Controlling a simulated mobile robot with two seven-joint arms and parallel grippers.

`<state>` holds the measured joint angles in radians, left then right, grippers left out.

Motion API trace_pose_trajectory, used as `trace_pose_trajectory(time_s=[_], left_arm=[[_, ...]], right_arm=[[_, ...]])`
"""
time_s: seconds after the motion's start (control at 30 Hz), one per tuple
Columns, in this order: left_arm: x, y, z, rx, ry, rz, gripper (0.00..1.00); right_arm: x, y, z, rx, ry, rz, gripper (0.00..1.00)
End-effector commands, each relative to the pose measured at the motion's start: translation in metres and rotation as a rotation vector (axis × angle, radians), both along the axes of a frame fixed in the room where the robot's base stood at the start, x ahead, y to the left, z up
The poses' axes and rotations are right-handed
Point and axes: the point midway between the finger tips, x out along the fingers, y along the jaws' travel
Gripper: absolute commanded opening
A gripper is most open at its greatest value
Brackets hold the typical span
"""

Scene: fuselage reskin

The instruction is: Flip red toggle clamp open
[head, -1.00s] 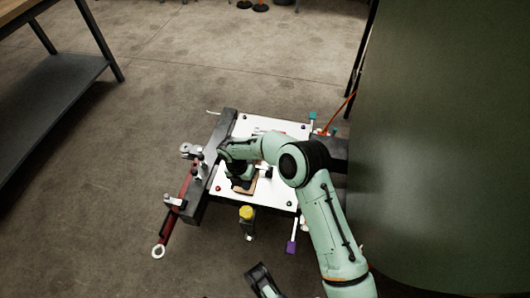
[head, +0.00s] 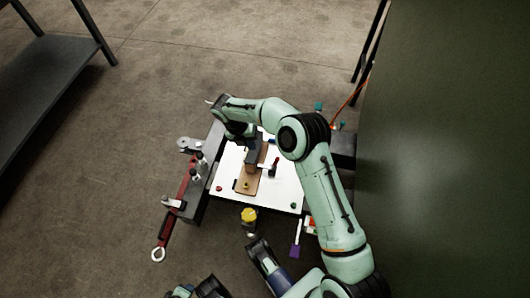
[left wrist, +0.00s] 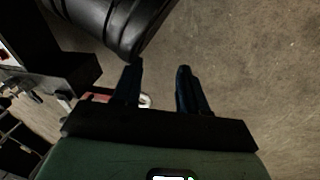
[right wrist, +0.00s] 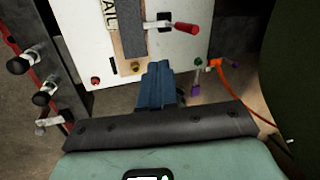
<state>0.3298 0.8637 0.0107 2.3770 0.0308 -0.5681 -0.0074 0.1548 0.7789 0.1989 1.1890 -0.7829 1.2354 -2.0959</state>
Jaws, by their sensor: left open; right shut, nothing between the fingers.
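The red toggle clamp (head: 273,166) sits on the white panel beside a brown wooden strip. In the right wrist view its red handle (right wrist: 186,28) points right from a dark mount, lying roughly level with the panel. My right gripper (head: 240,132) hangs over the far left part of the panel, apart from the clamp. In the right wrist view its fingers (right wrist: 158,75) are together and empty, below the clamp in the picture. My left gripper (left wrist: 160,85) is open and empty, away from the panel with floor behind it.
The wooden strip (head: 245,184) carries a dark block. A dark rail with red-handled hardware (head: 167,225) runs along the panel's left side. A yellow-topped item (head: 248,215) stands at the near edge. A large green curved surface (head: 450,160) fills the right.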

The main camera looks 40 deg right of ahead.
Motion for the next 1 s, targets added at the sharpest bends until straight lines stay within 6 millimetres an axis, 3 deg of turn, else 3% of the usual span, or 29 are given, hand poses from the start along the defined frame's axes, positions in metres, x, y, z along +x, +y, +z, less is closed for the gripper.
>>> trace_pose_trajectory(time_s=[0.17, 0.53, 0.7, 1.0], left_arm=[[-0.009, 0.001, -0.01, -0.002, 0.031, 0.002, 0.43], [-0.041, 0.006, -0.037, -0.008, 0.141, 0.01, 0.43], [-0.047, 0.007, -0.039, -0.009, 0.158, 0.011, 0.43], [-0.051, 0.007, -0.041, -0.009, 0.17, 0.012, 0.43]], right_arm=[[-0.005, -0.005, -0.023, 0.001, 0.005, 0.0, 0.0], [-0.02, -0.024, -0.098, 0.001, 0.005, 0.0, 0.0], [-0.036, -0.044, -0.099, 0.0, 0.002, -0.003, 0.0], [-0.044, -0.054, -0.101, 0.0, 0.0, 0.0, 0.0]])
